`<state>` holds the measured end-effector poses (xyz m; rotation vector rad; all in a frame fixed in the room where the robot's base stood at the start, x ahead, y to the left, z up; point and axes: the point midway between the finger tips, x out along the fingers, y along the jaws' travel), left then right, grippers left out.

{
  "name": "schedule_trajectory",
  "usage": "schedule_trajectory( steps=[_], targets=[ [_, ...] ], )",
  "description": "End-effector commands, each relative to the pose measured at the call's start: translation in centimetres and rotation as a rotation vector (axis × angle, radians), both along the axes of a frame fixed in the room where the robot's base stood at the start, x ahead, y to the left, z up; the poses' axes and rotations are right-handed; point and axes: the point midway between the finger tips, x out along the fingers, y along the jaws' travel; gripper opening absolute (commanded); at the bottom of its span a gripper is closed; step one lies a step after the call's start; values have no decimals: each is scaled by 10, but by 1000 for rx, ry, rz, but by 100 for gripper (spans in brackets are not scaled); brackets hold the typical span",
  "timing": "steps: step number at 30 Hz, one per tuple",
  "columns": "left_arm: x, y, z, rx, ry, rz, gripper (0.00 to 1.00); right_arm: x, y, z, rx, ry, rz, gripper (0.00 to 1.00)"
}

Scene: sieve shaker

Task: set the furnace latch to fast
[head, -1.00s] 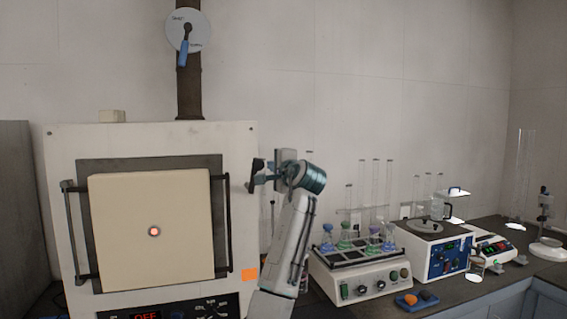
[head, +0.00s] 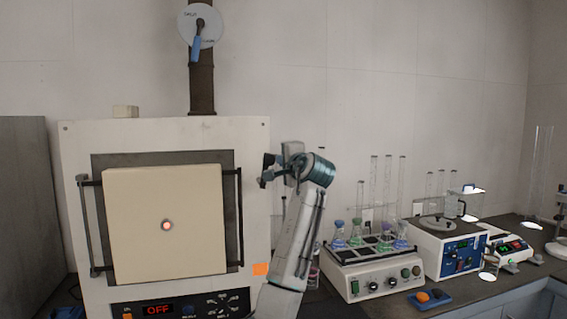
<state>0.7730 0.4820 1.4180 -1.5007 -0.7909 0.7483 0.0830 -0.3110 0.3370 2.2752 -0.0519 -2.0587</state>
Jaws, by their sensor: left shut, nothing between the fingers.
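The furnace (head: 85,145) is a white box at the left with a cream door (head: 165,260) that looks closed, with a glowing round peephole in its middle. A dark vertical bar (head: 240,215) runs along the door's right side, and a similar bar (head: 87,225) along its left side. I cannot tell which part is the latch or read its setting. The control panel (head: 185,305) below shows a red OFF. My left gripper (head: 266,172) is shut and empty, in front of the furnace's right edge, right of the right bar and apart from it. My right gripper is not in view.
A flue (head: 202,90) above the furnace carries a dial (head: 214,28) with a blue lever (head: 196,48) pointing down. Right of my arm stand a shaker with flasks (head: 370,270), a blue-fronted device (head: 458,257) and glass tubes. A blue tray (head: 430,298) lies in front.

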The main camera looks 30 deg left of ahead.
Motion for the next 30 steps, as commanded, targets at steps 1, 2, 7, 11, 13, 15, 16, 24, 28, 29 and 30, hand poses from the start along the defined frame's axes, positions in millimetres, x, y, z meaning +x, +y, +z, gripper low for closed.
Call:
schedule_trajectory(
  steps=[1,2,7,11,13,15,16,24,28,29,30],
  targets=[
    [-1,1,1,-6,-8,1,0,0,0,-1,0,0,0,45],
    [-1,1,1,-10,-13,1,0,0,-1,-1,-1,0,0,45],
    [-6,5,3,-54,-64,1,0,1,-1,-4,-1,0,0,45],
    [-12,11,5,-109,-131,2,0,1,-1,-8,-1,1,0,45],
    [-17,14,6,-148,-176,1,0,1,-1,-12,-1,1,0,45],
    [-21,18,7,-192,-228,2,0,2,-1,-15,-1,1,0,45],
    [-23,20,7,-211,-250,1,0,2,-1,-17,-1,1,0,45],
    [-42,36,6,-378,-446,2,0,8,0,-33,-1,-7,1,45],
    [-50,43,3,-457,-539,2,0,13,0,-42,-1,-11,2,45],
    [-52,45,2,-476,-560,2,0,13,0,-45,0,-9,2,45],
    [-54,47,1,-500,-588,1,0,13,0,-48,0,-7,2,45]
  ],
)
